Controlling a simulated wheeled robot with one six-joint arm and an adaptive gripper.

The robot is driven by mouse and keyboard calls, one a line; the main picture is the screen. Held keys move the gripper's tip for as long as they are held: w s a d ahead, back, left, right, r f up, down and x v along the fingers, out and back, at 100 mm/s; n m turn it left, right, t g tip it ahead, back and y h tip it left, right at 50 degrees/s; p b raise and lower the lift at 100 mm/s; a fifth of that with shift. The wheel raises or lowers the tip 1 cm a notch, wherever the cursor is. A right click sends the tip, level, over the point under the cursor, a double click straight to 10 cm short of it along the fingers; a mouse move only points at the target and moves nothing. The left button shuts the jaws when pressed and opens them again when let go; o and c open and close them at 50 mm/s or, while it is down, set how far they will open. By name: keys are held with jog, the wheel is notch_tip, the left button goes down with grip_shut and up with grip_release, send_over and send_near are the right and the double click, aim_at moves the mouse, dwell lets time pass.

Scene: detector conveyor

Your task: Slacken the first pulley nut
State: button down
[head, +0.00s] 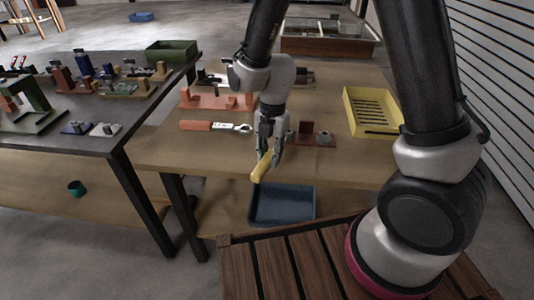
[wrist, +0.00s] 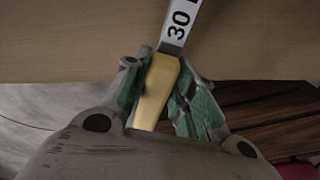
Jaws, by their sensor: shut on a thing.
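My gripper (head: 269,155) is shut on the yellow handle (head: 261,169) of a spanner, near the front edge of the table. In the wrist view the yellow handle (wrist: 157,90) lies between the green finger pads, and the grey shank (wrist: 178,28) marked "30" points up and away over the wood. The spanner's head is out of the wrist view. A reddish-brown base (head: 318,142) with small upright parts stands right of my gripper. Which part is the first pulley nut I cannot tell.
An orange-handled spanner (head: 200,126) lies left of my gripper, before a salmon-coloured fixture (head: 200,100). A yellow tray (head: 372,112) stands at the right. A blue bin (head: 281,204) is below the table's front edge. A dark table (head: 95,145) with several fixtures stands left.

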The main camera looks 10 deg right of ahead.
dwell(0.3)
jog(key=shift+s+d+n, duration=0.6)
jog(key=shift+d+n, duration=0.3)
jog(key=shift+d, duration=0.15)
jog(key=shift+s+d+n, duration=0.2)
jog(key=shift+d+n, duration=0.15)
jog(key=shift+n, duration=0.05)
jog(key=shift+s+d+n, duration=0.25)
jog(key=shift+d+n, duration=0.25)
jog(key=shift+d, duration=0.2)
